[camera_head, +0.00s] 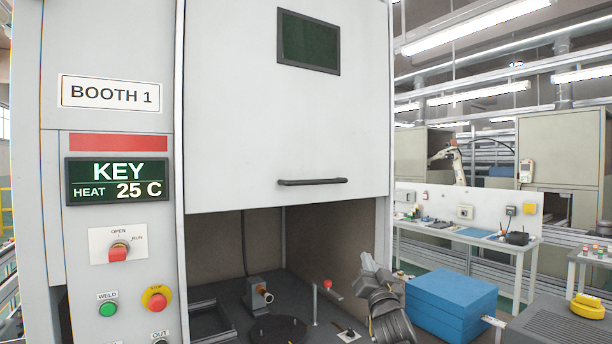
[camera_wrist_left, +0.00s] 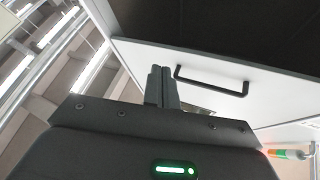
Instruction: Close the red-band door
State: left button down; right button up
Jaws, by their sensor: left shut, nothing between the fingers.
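The booth door (camera_head: 240,105) is a white panel with a dark window and a black bar handle (camera_head: 312,182) near its lower edge. It is partly raised, with the booth open beneath it. A red band (camera_head: 118,142) marks the booth's left panel, under the BOOTH 1 sign. My left gripper (camera_head: 368,262) is shut and empty, below and to the right of the handle, apart from it. In the left wrist view its closed fingers (camera_wrist_left: 161,72) point up, left of the door handle (camera_wrist_left: 212,82). My right gripper is not in view.
Blue blocks (camera_head: 452,303) stand to the right. The left panel carries a display (camera_head: 117,181), a red selector knob (camera_head: 119,251) and buttons.

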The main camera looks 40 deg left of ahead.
pick_arm(q)
jog(key=s+a+r+n+g+y, duration=0.2)
jog(key=s+r+n+g+y, duration=0.25)
jog(key=r, duration=0.55)
jog(key=s+a+r+n+g+y, duration=0.15)
jog(key=s+r+n+g, duration=0.3)
jog(key=s+r, duration=0.5)
jog(key=w+d+r+p+x, duration=0.1)
jog(key=p+x, duration=0.6)
jog(key=x, duration=0.5)
jog(key=f, duration=0.1)
jog(key=f+p, duration=0.1)
jog(key=f, duration=0.1)
jog(key=f+p, duration=0.1)
jog(key=f, duration=0.1)
jog(key=shift+w+a+f, duration=0.1)
jog(key=shift+w+a, duration=0.15)
jog(key=shift+a, duration=0.15)
